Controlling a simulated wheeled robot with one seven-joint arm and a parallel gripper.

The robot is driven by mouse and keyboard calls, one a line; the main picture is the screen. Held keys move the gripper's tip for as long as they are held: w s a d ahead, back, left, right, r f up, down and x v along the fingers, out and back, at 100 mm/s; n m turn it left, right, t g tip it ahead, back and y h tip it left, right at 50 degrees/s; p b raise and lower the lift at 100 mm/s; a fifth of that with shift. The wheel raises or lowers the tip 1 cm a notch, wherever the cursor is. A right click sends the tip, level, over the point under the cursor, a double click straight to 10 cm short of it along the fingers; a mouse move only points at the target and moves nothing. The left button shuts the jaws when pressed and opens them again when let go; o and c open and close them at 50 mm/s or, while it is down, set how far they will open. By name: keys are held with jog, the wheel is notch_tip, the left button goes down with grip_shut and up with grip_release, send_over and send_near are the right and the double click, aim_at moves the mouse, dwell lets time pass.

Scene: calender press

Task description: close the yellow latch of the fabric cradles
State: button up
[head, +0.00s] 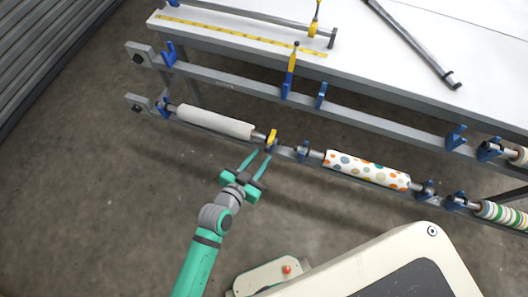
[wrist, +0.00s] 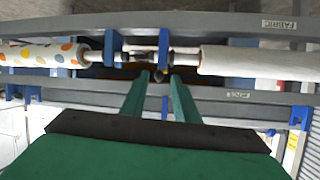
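A yellow latch (head: 271,136) sits on a blue cradle at the right end of the white fabric roll (head: 215,121), on the lower rail. It looks short and slightly tilted; I cannot tell whether it is closed. A second yellow latch (head: 292,60) stands upright on a blue cradle of the upper rail, which holds no roll there. My gripper (head: 261,155) is open and empty, just below and in front of the lower latch, fingers pointing at it. In the wrist view my gripper (wrist: 160,76) has its fingers apart under the roll's shaft end, beside the white roll (wrist: 255,62).
A dotted fabric roll (head: 367,171) lies right of the latch, and a striped roll (head: 503,214) farther right. The white table (head: 420,110) is behind the rails. A cream machine body (head: 365,265) fills the lower right. The floor left of my arm is clear.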

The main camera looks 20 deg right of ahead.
jog(key=v, duration=0.6)
jog(key=shift+s, duration=0.15)
dwell(0.3)
jog(key=s+a+n+t+y, duration=0.4)
jog(key=s+a+n+y, duration=0.1)
jog(key=s+a, duration=0.45)
jog(key=s+d+r+n+t+y, duration=0.1)
jog(key=s+r+n+t+y, duration=0.1)
jog(key=s+r+n+y, duration=0.3)
jog(key=shift+s+d+r+n+t+y, duration=0.3)
jog(key=shift+s+d+n+t, duration=0.15)
jog(key=shift+s, duration=1)
